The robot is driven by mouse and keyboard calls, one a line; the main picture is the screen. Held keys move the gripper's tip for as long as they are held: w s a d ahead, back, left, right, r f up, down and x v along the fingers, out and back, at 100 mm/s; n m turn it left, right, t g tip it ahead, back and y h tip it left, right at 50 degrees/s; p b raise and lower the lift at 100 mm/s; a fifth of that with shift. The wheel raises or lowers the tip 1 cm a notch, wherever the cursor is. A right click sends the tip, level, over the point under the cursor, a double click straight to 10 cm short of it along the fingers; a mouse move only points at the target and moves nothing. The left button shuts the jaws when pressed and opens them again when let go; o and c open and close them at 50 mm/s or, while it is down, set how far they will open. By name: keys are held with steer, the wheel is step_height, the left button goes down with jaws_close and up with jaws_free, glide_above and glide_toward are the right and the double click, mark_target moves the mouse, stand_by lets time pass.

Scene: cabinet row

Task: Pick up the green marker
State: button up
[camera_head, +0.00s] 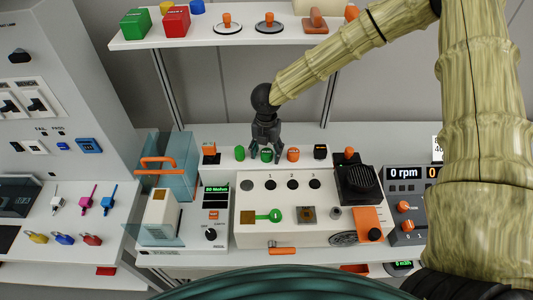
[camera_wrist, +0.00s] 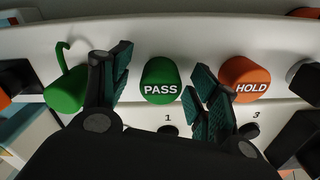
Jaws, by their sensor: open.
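A short green cylinder marked PASS (camera_wrist: 160,80) stands upright on the white ledge; in the head view it shows as a small green piece (camera_head: 266,156). My gripper (camera_head: 265,151) is above the ledge, pointing down. Its fingers are apart, one on each side of the PASS cylinder in the wrist view, with gaps visible beside it. I cannot tell the exact height of the fingertips. A second green piece with a thin hook (camera_wrist: 66,90) stands to the left, partly hidden by the left finger. It also shows in the head view (camera_head: 239,153).
An orange cylinder marked HOLD (camera_wrist: 243,78) stands close right of my right finger. A black piece (camera_head: 320,152) and an orange-topped piece (camera_head: 210,153) share the row. A white panel (camera_head: 300,232) is in front; a shelf (camera_head: 240,35) is above, behind.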

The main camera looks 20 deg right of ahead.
steer(key=shift+s+r, duration=0.25)
steer(key=shift+s, duration=0.05)
steer(key=shift+c, duration=0.4)
steer(key=shift+w+f, duration=0.1)
steer(key=shift+w, duration=0.05)
steer(key=c, duration=0.9)
steer(key=shift+c, duration=0.2)
